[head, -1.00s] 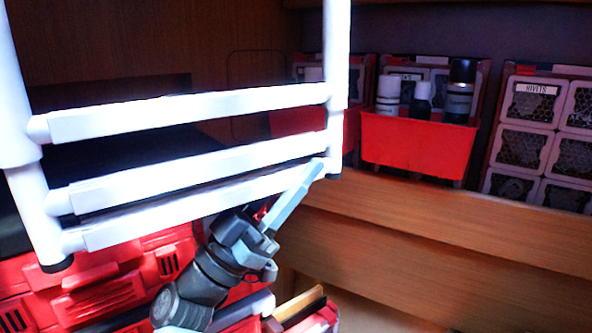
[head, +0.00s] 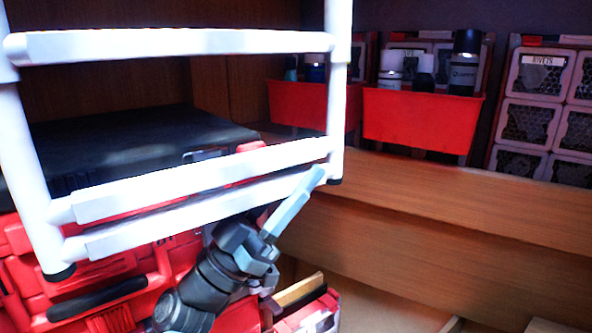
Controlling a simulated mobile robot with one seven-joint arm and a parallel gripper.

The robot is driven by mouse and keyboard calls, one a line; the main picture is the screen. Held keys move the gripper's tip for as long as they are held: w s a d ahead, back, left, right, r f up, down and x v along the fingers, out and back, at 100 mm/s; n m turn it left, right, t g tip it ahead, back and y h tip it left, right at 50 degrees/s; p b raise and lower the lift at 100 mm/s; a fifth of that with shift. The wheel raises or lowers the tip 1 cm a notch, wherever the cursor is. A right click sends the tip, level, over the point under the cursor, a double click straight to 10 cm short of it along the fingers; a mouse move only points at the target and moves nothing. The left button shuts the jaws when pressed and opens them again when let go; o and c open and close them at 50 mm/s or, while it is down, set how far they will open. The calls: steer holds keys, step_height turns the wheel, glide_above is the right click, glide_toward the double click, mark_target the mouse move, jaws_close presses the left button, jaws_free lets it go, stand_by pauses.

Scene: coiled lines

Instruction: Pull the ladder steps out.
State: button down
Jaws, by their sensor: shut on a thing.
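A white ladder hangs across the left of the head view, with two side rails and three steps in sight. The upper step (head: 170,43) stands well above the other two. The middle step (head: 200,180) and the bottom step (head: 190,215) lie close together near the black rail feet. My gripper (head: 303,194) comes up from below at the right end of the bottom step and is shut on it. One light blue finger shows in front; the other finger is hidden.
Red tool cases (head: 110,280) stand close behind and below the ladder. A wooden ledge (head: 450,205) runs to the right, with red bins (head: 415,122) holding bottles and a drawer cabinet (head: 545,110) above it. Open room lies below the ledge.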

step_height(320, 180, down, 19)
steer(key=b, duration=1.3)
steer(key=shift+s+d+r, duration=0.15)
steer(key=shift+s+d, duration=0.05)
steer(key=shift+s, duration=0.05)
steer(key=c, duration=0.7)
jaws_free()
steer(key=shift+r, duration=0.1)
steer(key=b+v, duration=0.4)
steer(key=v, duration=0.9)
